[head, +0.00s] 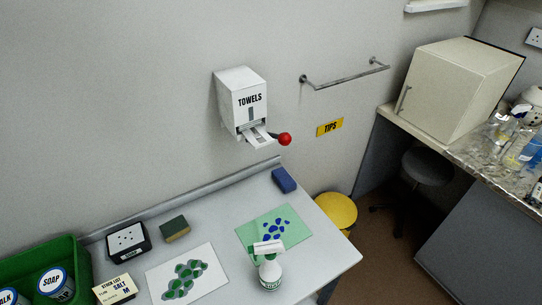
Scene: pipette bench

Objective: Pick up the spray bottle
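The spray bottle (270,274) stands upright near the front right of the pale bench (318,262). It has a white and green body and a white and green spray head. Its head overlaps the lower edge of the green sheet with blue spots in this view. Nothing is touching the bottle from above. Neither of my grippers shows in the head view.
A white sheet with green blobs (220,282) lies left of the bottle. A sponge (175,229), a black-framed box (128,241), a blue block (284,180) and a green crate (78,262) are also on the bench. A towel dispenser (236,84) hangs above.

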